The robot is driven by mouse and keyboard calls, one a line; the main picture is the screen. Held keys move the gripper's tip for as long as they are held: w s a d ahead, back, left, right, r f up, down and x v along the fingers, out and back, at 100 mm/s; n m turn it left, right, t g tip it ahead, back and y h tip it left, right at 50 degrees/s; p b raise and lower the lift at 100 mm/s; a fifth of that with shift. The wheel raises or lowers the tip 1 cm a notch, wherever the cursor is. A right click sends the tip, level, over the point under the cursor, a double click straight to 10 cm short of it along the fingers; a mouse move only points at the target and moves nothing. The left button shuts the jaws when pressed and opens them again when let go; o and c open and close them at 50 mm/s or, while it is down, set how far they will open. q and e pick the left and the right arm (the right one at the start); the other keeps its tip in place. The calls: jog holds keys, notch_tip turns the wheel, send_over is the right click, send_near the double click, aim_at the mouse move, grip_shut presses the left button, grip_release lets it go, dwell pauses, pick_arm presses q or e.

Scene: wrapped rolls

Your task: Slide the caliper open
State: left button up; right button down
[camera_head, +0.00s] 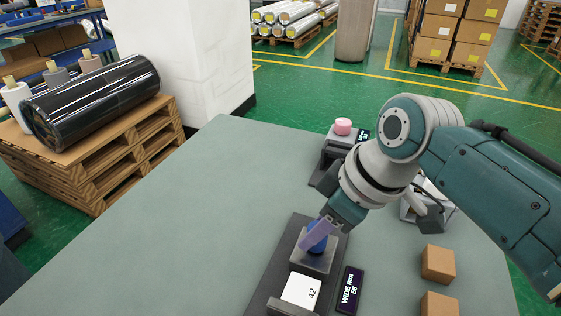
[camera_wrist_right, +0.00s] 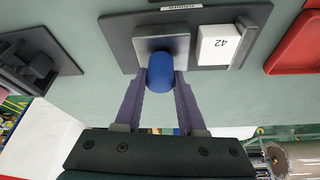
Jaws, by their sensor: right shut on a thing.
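The caliper has a long dark base (camera_head: 266,280) on the grey-green table. Its grey sliding jaw (camera_head: 312,264) carries a blue knob (camera_wrist_right: 160,72). A white block (camera_head: 302,290) marked 42 lies between the sliding jaw and a dark grey fixed jaw (camera_head: 289,307); in the wrist view a narrow gap shows between block and sliding jaw. A small display (camera_head: 349,290) beside the base reads "WIDE mm 58". My right gripper (camera_head: 317,240) comes down from above, its purple fingers shut on the blue knob from both sides. My left gripper is out of view.
A dark device with a pink top (camera_head: 342,127) stands at the table's far edge. Two small cardboard boxes (camera_head: 438,263) sit right of the caliper. A red tray (camera_wrist_right: 297,45) shows in the wrist view. The table's left side is clear. A black wrapped roll (camera_head: 92,102) lies on pallets beyond.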

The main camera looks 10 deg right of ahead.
jog(key=shift+w+d, duration=0.45)
jog(key=shift+w, duration=0.1)
jog(key=c, duration=0.5)
grip_release()
jog(key=shift+s+r, duration=0.1)
jog(key=shift+r, duration=0.25)
jog(key=p+v, duration=0.2)
jog(key=v, duration=0.7)
jog(key=shift+p, duration=0.4)
jog(key=shift+s+d, duration=0.1)
